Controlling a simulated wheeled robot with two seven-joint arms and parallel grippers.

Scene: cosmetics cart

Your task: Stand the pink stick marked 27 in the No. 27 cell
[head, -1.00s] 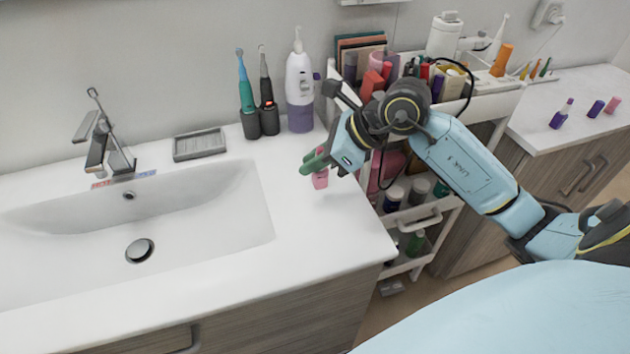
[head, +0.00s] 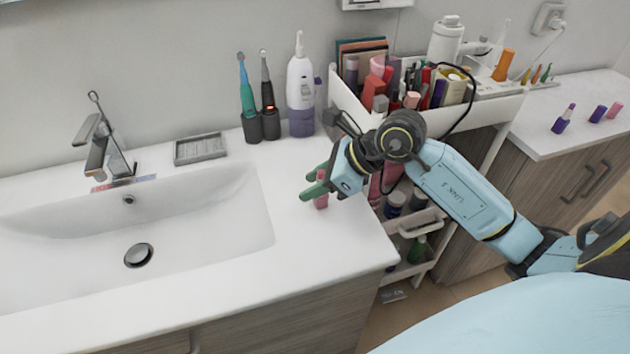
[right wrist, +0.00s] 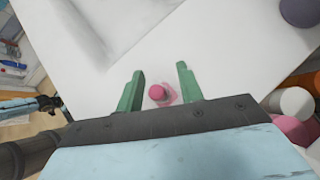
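A small pink stick (head: 321,201) stands on the white counter to the right of the sink. No number on it is readable. My right gripper (head: 317,184) is lowered over it from the right, with its green fingers open. In the right wrist view, the pink stick (right wrist: 158,92) stands between the two spread fingers (right wrist: 160,88), with a gap on each side. The cart's top tray (head: 352,108) holds several bottles and sticks; I cannot make out a cell marked 27. What looks like my left arm's dark end (right wrist: 48,104) shows small at the wrist view's left.
A grey soap dish (head: 200,146) lies behind the sink (head: 200,225). Purple and pink sticks lie or stand on the right counter (head: 560,140). The counter's front right is clear.

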